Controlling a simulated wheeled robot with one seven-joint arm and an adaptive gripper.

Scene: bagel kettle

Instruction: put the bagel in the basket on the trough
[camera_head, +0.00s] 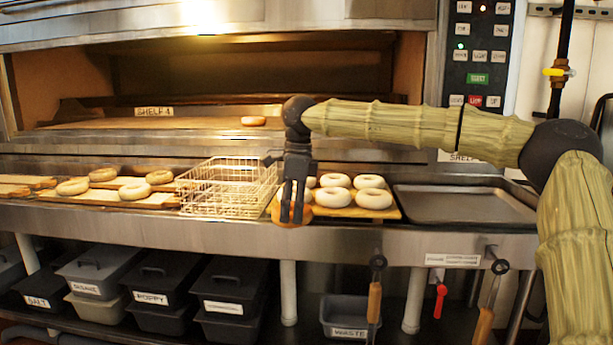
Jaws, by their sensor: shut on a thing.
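Pale bagels lie on a wooden board (384,212) right of my gripper. More bagels lie on boards (150,200) at the left. A dark tray (465,206) at the right is empty. Tools hang from the trough front.

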